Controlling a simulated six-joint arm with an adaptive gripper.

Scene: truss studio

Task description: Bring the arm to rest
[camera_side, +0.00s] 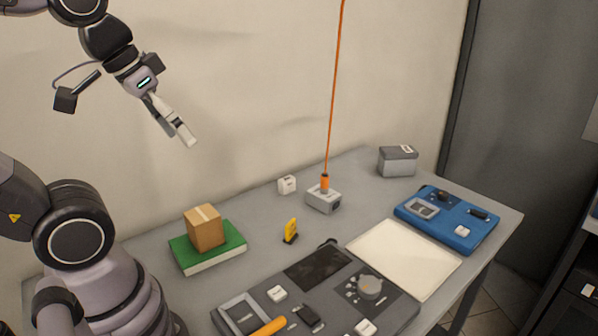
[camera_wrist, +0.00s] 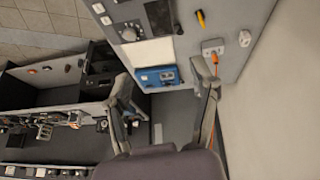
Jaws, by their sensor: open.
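My gripper (camera_side: 184,134) is raised in the air at the upper left of the side view, well above the table and clear of everything on it. In the wrist view my gripper (camera_wrist: 163,90) shows its two fingers spread apart with nothing between them. The grey table (camera_side: 372,203) stands below and to the right of it in the side view. Nothing touches the gripper.
A cardboard box (camera_side: 204,228) rests on a green book (camera_side: 237,247). An orange cable (camera_side: 334,95) rises from a grey box (camera_side: 323,198). A dark tray (camera_side: 400,306), white mat (camera_side: 405,256) and blue case (camera_side: 452,222) lie to the right.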

